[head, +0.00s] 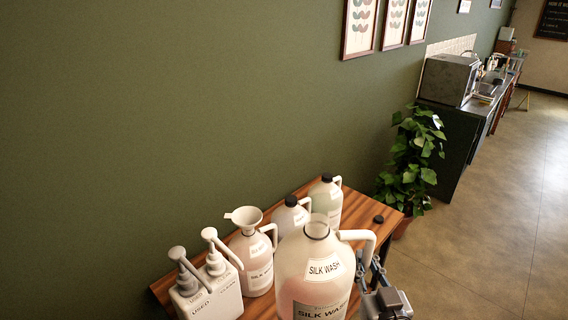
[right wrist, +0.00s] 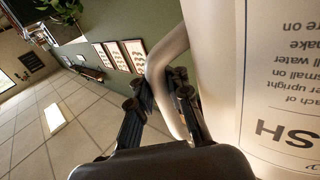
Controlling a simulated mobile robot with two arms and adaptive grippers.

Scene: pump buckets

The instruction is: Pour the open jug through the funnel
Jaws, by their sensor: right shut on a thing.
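The open jug (head: 318,258), labelled SILK WASH, is large in the front of the head view, with its mouth uncovered and pinkish liquid inside. It looks close to upright; its base is cut off. My right gripper (head: 372,272) is shut on the jug's handle, on its right side. The right wrist view shows the fingers (right wrist: 160,92) around the handle and the jug's labelled wall (right wrist: 285,70) beside them. The funnel (head: 244,219) sits in the mouth of another jug (head: 257,265) on the table, left of and behind the held jug. My left gripper is out of view.
Two capped jugs (head: 291,216) (head: 326,197) stand behind on the wooden table (head: 350,199). A container with two pumps (head: 212,298) stands at the left. A loose black cap (head: 379,219) lies near the right edge. A plant (head: 412,155) stands beyond the table.

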